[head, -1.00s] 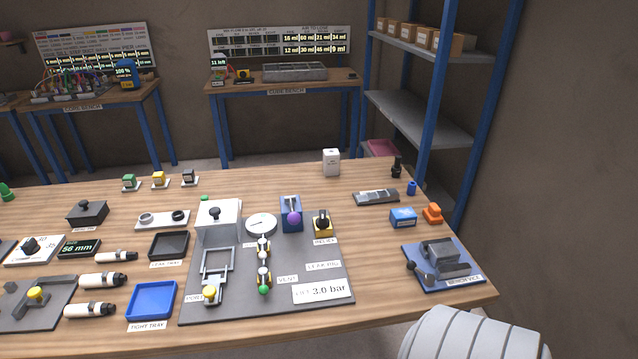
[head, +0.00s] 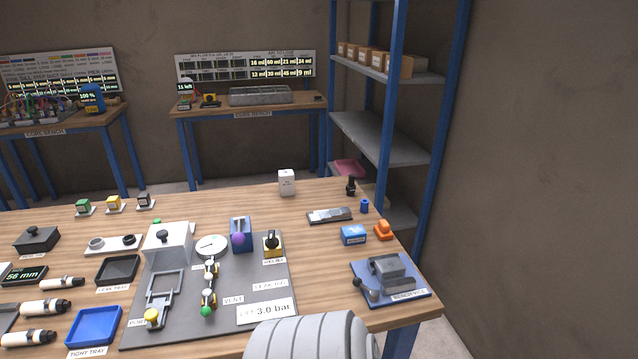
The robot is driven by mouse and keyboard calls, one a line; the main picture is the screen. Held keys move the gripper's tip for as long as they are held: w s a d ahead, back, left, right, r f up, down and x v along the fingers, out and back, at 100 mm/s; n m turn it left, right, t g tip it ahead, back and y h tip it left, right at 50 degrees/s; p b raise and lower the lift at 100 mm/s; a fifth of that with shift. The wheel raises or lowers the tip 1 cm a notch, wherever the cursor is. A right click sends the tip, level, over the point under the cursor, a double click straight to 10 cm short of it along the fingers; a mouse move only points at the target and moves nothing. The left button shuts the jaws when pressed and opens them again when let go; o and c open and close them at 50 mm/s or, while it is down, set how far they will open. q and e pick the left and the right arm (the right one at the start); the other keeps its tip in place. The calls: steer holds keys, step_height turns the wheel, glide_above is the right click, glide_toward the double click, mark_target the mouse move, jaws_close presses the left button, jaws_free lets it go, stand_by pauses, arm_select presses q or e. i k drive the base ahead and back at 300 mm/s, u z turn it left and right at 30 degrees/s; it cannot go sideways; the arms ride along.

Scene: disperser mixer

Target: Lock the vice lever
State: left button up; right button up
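The bench vice (head: 391,271) is a grey block on a blue plate at the right front corner of the wooden table. Its dark lever with a round knob (head: 360,281) shows at the vice's left side; I cannot tell its exact position. A label lies on the plate's front edge. A white-grey rounded part of my own arm (head: 315,338) shows at the bottom edge, left of and in front of the vice. Neither gripper's fingers are in view.
A leak rig on a dark board (head: 185,325) stands left of the vice. A blue box (head: 353,235) and an orange part (head: 383,230) sit behind the vice. Bare table lies between rig and vice. A blue-framed shelf (head: 385,135) stands behind the table's right end.

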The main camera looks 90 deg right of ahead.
mark_target(373, 294)
steer(key=k, duration=0.9)
steer(key=z, duration=0.3)
